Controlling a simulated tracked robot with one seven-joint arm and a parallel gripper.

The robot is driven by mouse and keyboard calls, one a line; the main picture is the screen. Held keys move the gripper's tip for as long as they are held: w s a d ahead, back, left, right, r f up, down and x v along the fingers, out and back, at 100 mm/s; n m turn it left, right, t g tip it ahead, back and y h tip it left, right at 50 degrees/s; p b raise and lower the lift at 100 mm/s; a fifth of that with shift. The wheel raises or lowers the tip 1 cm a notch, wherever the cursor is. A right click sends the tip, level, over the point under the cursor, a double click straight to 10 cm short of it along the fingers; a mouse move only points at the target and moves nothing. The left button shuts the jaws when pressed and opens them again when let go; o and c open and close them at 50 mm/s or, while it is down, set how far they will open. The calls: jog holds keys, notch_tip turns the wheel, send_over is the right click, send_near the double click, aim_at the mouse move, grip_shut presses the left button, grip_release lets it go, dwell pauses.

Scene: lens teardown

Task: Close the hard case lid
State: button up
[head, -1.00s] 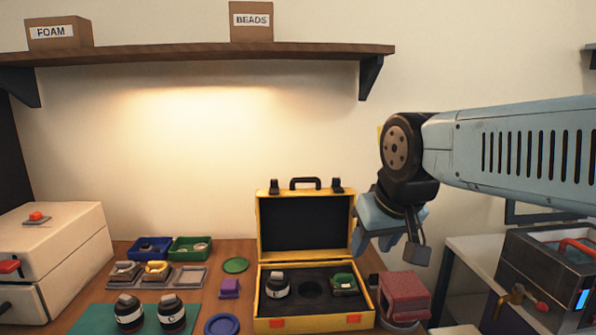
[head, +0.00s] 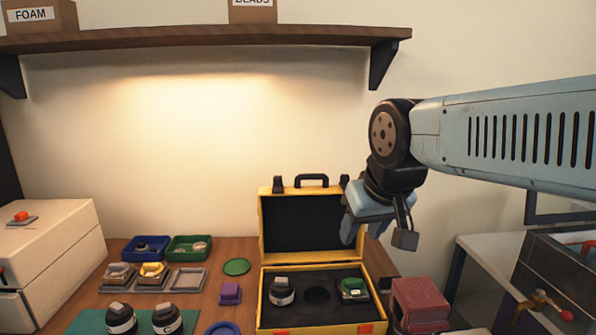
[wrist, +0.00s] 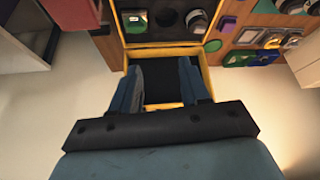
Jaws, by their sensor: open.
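The yellow hard case (head: 264,300) stands on the wooden bench with its lid (head: 264,228) raised upright at the back. The lid's black lining faces forward, and a black handle and dark latches sit on its top edge. In the case's black foam lie a dark lens (head: 281,291) at left and a green item (head: 354,289) at right, with an empty round recess between them. My gripper (head: 360,232) is open in front of the lid's right edge. In the wrist view the lid (wrist: 162,106) shows between and beyond the two blue fingers (wrist: 160,90). Contact cannot be told.
A red block-like object (head: 420,300) stands right of the case. Purple block (head: 230,293), green disc (head: 237,266), blue bin (head: 128,252), green bin (head: 207,249) and two dark lenses (head: 167,319) are to the left. A shelf (head: 200,37) hangs above.

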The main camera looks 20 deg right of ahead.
jog(key=w+r+n+g, duration=0.1)
jog(key=w+n, duration=0.4)
jog(key=w, duration=0.5)
jog(key=w+r+n+g, duration=0.2)
jog(key=w+n, duration=0.3)
jog(key=w, duration=0.6)
jog(key=w+d+r+n+g, duration=0.1)
jog(key=w+r+n, duration=0.3)
jog(key=w, duration=0.7)
jog(key=shift+n, duration=0.8)
jog(key=shift+w+f, duration=0.15)
jog(key=shift+f, duration=1.65)
jog(key=shift+w+f, duration=0.15)
jog(key=shift+f, duration=1.65)
jog(key=shift+r, duration=0.1)
grip_shut()
